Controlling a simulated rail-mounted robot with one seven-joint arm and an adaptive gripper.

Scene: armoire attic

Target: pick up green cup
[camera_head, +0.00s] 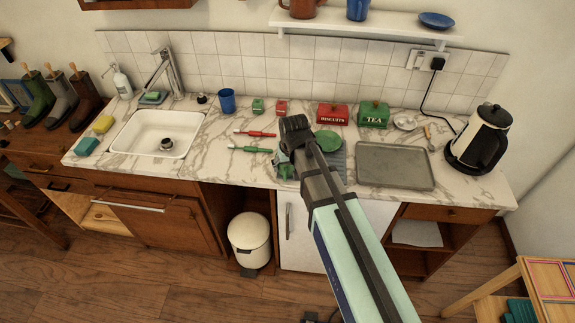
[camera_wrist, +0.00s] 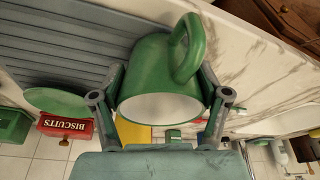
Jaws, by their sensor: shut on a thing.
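The green cup (camera_wrist: 155,65) lies between the two fingers of my gripper (camera_wrist: 161,88) in the wrist view. Its white inside faces the camera and its handle is at the upper right. The fingers are shut on the cup's sides. In the head view a small part of the green cup (camera_head: 285,171) shows below my gripper (camera_head: 284,158), with my arm hiding much of that area. I cannot tell whether the cup touches the surface under it.
A grey ridged mat (camera_head: 339,161) and a green plate (camera_head: 327,140) are beside my arm. A metal tray (camera_head: 395,166) and kettle (camera_head: 480,139) stand to the right. Red (camera_head: 332,114) and green (camera_head: 373,114) tins stand behind. The sink (camera_head: 153,133) is left.

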